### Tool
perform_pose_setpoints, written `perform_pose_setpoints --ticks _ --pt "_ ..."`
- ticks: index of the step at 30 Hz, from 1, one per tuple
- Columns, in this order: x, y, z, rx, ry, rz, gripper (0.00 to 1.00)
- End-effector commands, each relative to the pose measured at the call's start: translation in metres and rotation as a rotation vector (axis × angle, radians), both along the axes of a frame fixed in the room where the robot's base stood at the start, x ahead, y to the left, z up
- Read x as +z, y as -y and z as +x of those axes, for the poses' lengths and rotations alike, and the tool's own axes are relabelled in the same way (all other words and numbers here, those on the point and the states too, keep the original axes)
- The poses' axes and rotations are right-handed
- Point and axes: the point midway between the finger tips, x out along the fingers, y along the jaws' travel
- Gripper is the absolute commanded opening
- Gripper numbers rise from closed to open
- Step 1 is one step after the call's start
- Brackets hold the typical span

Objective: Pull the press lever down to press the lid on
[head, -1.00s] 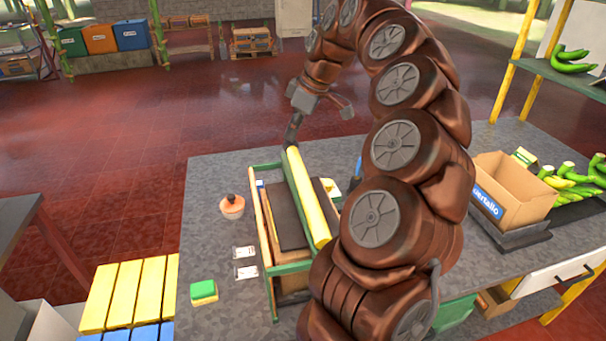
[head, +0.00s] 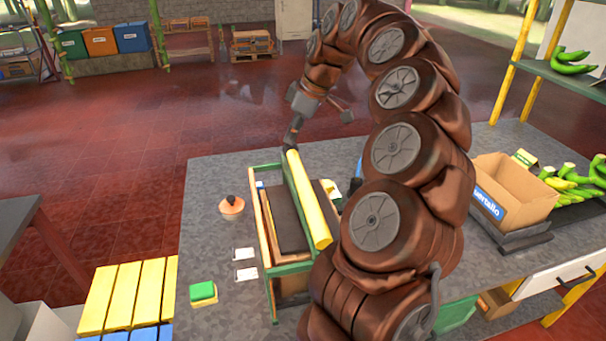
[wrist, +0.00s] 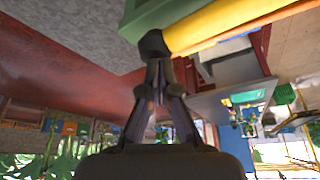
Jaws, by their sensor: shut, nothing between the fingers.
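The press is a green frame (head: 291,268) on the grey worktop, with a dark plate (head: 285,222) inside it. Its lever is a thick yellow bar (head: 309,205) running lengthwise over the frame. My gripper (head: 291,143) is at the bar's far end, where a dark tip shows. In the wrist view the gripper (wrist: 157,66) is shut and empty, its fingertips at the dark end cap (wrist: 152,42) of the yellow bar (wrist: 225,22). I cannot tell whether they press on it. The lid and what lies under the plate are not clearly visible.
A cardboard box (head: 510,190) and green bananas (head: 575,180) stand at the right. My arm covers the worktop's middle.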

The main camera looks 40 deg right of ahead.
Motion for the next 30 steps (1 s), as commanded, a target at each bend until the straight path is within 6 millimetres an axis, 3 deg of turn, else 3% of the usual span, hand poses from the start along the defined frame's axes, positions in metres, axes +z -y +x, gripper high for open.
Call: perform_pose_setpoints --ticks 30 --pt "-0.012 0.0 0.0 0.0 -0.001 0.0 0.0"
